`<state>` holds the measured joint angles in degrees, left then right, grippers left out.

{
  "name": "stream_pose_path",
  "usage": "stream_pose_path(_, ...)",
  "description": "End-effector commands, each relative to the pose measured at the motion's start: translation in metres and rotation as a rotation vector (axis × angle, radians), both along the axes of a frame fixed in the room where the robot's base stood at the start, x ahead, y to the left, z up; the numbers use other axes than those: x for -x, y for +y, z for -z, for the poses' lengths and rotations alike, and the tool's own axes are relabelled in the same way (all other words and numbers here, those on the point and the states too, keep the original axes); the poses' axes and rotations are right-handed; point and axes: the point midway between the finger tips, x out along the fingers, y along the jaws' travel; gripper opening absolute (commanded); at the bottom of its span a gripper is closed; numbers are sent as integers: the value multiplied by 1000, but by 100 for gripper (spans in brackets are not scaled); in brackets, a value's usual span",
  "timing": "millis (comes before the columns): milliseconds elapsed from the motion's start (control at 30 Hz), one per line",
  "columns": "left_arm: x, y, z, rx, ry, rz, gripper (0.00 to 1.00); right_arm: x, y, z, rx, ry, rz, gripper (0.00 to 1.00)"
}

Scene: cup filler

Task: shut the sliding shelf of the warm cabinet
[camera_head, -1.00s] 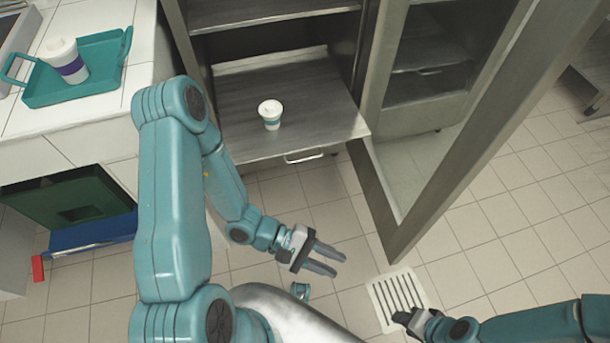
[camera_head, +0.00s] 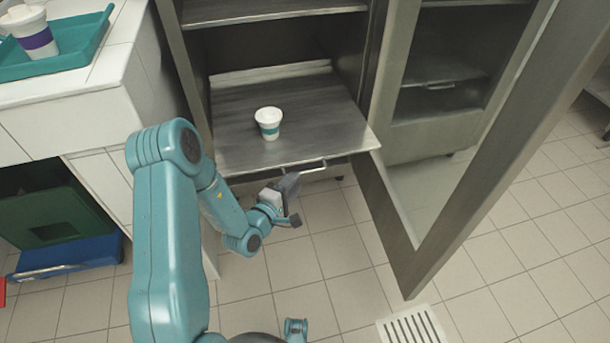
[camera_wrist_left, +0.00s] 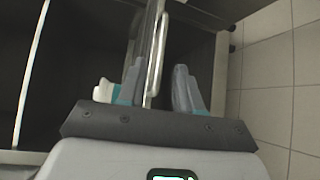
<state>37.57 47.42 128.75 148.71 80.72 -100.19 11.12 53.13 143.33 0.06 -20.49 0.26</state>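The sliding shelf (camera_head: 235,120) is pulled out of the cabinet. A white cup with a teal band (camera_head: 268,123) stands upright on it. The shelf's bar handle (camera_head: 305,167) runs along its front edge. My left gripper (camera_head: 292,196) is at the left part of the handle. In the left wrist view the handle (camera_wrist_left: 156,55) passes between the two open fingers (camera_wrist_left: 158,88), with a gap on the right side; contact cannot be told. The cup (camera_wrist_left: 106,88) shows partly behind the left finger.
The cabinet's glass door (camera_head: 440,190) stands open on the right, with floor between it and my left arm. A counter on the left bears a teal tray (camera_head: 75,62) with a purple-banded cup (camera_head: 35,38). A floor drain (camera_head: 412,328) lies below.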

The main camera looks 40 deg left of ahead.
Motion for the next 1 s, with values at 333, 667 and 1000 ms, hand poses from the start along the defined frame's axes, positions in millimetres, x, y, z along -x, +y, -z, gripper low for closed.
stream_pose_path(333,-60,2,10,0,0,3,34,-3,-3,17,2,-6,13,43)
stream_pose_path(667,-66,3,9,2,2,2,34,-4,-4,18,3,-7,15,43)
stream_pose_path(1000,-66,3,9,1,1,2,0,-4,-4,18,3,-7,14,43)
